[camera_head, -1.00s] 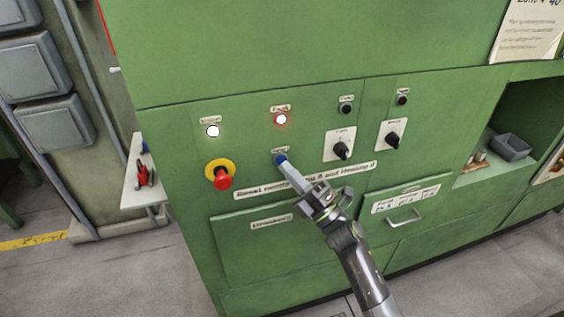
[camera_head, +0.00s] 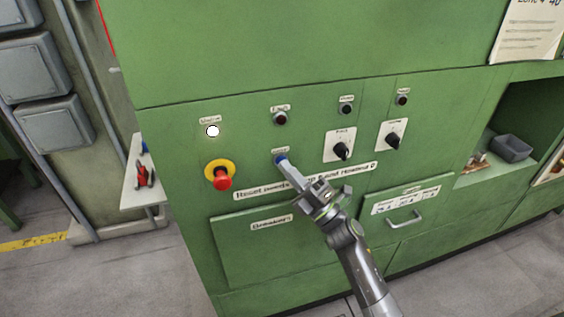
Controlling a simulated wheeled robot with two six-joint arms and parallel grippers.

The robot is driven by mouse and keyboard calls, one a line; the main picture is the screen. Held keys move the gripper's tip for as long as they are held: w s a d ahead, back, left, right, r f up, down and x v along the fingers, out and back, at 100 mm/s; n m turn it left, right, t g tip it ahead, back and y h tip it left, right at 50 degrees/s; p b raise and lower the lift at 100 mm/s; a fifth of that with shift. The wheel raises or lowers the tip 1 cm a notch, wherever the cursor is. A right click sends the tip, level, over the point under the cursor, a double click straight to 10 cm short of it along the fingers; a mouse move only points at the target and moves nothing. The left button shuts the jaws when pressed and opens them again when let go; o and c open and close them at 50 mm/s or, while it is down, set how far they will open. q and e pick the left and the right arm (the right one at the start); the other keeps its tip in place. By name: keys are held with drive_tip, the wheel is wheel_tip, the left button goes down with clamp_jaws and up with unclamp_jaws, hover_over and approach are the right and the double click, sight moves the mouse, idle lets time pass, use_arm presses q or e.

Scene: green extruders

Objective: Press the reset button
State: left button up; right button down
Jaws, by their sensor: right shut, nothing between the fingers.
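The blue button (camera_head: 280,159) sits on the green panel under a small label that is too small to read. My right gripper (camera_head: 287,165) is shut and empty, with its fingertips at the blue button; they look to be touching it and cover part of it. The indicator lamp (camera_head: 280,118) above the blue button is dark. The white lamp (camera_head: 212,131) to its left is lit. My left gripper is not in view.
A red emergency stop (camera_head: 221,179) on a yellow ring is left of the blue button. Two black rotary knobs, one of them here (camera_head: 341,151), are to the right. A drawer handle (camera_head: 404,219) sticks out lower right. A grey bin (camera_head: 511,148) stands in a recess.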

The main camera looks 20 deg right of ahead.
idle(0.4)
drive_tip(key=shift+s+p, duration=0.3)
drive_tip(key=shift+s, duration=0.5)
drive_tip(key=shift+s, duration=0.1)
drive_tip(key=s+p, duration=0.1)
drive_tip(key=s, duration=0.3)
drive_tip(key=shift+s+d+p, duration=0.1)
drive_tip(key=shift+s+p, duration=0.2)
drive_tip(key=shift+s, duration=0.05)
drive_tip(key=shift+f, duration=0.1)
